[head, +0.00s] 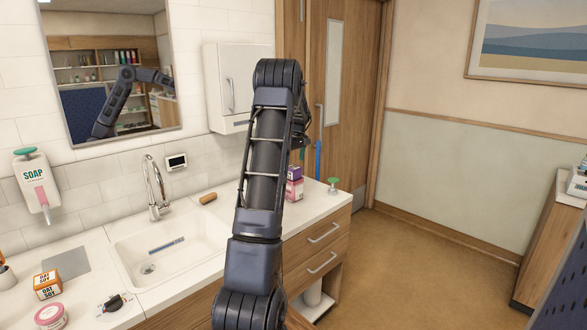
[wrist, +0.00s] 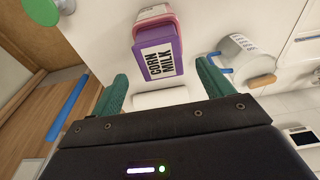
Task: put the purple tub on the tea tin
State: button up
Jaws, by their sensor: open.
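A purple tub (wrist: 160,58) with a white "CORN MILK" label shows in the wrist view, ahead of my gripper (wrist: 164,82). My green fingers are apart, one on each side of its near end, and nothing is held. A pink box (wrist: 152,16) shows at the far end of the tub. In the head view the purple tub (head: 296,172) appears to rest on the pink box (head: 293,189), at the right end of the counter. I cannot read which box is the tea tin. My gripper is mostly hidden behind my arm in the head view.
A green-topped item (head: 333,184) stands right of the boxes.

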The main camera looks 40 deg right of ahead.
aim_at(296, 168)
notch_tip(296, 168, up, 5)
jog(key=w+a+r, duration=0.1)
jog(key=a+r, duration=0.3)
jog(key=a, duration=0.6)
jog(key=w+a+r, duration=0.1)
jog(key=a+r, duration=0.3)
jog(key=a, duration=0.6)
jog(key=s+a+r, duration=0.2)
jog(key=a, duration=0.7)
jog(key=s+a+r, duration=0.2)
jog(key=a, duration=0.8)
jog(key=s+a+t, duration=0.2)
jog(key=s+a, duration=0.8)
jog(key=a, duration=0.3)
jog(key=s+a+f, duration=0.3)
jog(key=s+a, duration=0.2)
jog(key=s, duration=0.1)
jog(key=s+a+f, duration=0.3)
jog(key=s+a, duration=0.2)
jog(key=s, duration=0.2)
jog(key=shift+s+f+t, duration=0.2)
jog(key=shift+f+t, duration=0.2)
